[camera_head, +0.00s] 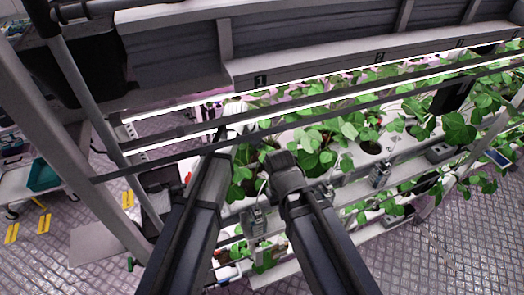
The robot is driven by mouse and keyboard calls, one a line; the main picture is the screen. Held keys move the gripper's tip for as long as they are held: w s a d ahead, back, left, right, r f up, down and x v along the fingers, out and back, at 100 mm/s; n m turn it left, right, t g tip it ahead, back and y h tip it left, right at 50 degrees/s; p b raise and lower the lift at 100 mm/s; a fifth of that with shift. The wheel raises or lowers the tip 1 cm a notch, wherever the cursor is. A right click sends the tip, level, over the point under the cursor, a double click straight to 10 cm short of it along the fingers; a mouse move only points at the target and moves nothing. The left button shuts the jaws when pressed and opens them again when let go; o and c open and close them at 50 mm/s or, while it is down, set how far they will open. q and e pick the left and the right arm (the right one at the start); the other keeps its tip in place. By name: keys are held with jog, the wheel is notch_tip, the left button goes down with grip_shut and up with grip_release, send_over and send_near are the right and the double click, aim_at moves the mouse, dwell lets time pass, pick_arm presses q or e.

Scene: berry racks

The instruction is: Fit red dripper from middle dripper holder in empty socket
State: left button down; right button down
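My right arm comes up from the bottom centre, and its dark wrist ends among the plants at the front of the white rack. My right gripper (264,186) is small and partly lost against leaves, so I cannot tell if it is open or holds anything. My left arm reaches up beside it; my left gripper (229,137) is mostly hidden behind the rack's rails. A grey clip-like holder (258,221) sits just below my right wrist, and a similar grey holder (380,175) stands on the rack's edge to the right. I cannot make out a red dripper or an empty socket.
The white planting gutter (345,180) holds leafy strawberry plants (318,138) and round openings (371,147). Metal rails cross above my arms. A grey post (75,130) stands at the left. A teal bin (43,175) lies beyond it. The floor at the lower right (450,255) is clear.

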pick_arm(q)
jog(key=shift+f, duration=0.2)
dwell(0.5)
jog(key=shift+f+b, duration=0.25)
jog(key=shift+b, duration=0.15)
jog(key=shift+c, duration=2.2)
grip_release()
jog(key=shift+o, duration=0.3)
jog(key=o, duration=0.3)
jog(key=shift+o, duration=0.2)
jog(key=shift+r, duration=0.2)
